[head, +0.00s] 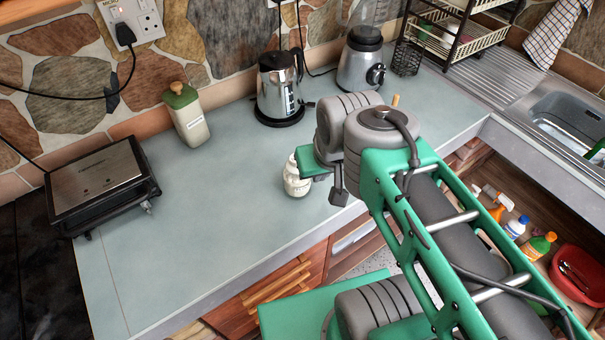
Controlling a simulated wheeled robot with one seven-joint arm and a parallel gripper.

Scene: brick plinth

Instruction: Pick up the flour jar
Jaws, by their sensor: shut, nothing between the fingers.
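A small white jar (297,178) with a label stands upright on the grey worktop near its front edge; its upper right is covered by the green part of my wrist. A taller cream canister (190,121) with a green lid and brown knob stands at the back left against the wall. Both labels are too small to read, so I cannot tell for sure which is the flour jar. My gripper (338,196) is just right of the white jar, shut and empty, and partly hidden by my wrist. I cannot tell whether it touches the jar.
A black and steel grill (97,183) sits at the left. A kettle (279,88) and a blender (362,64) stand at the back, with a dish rack (455,35) and sink (570,115) at the right. The worktop (215,205) left of the white jar is clear.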

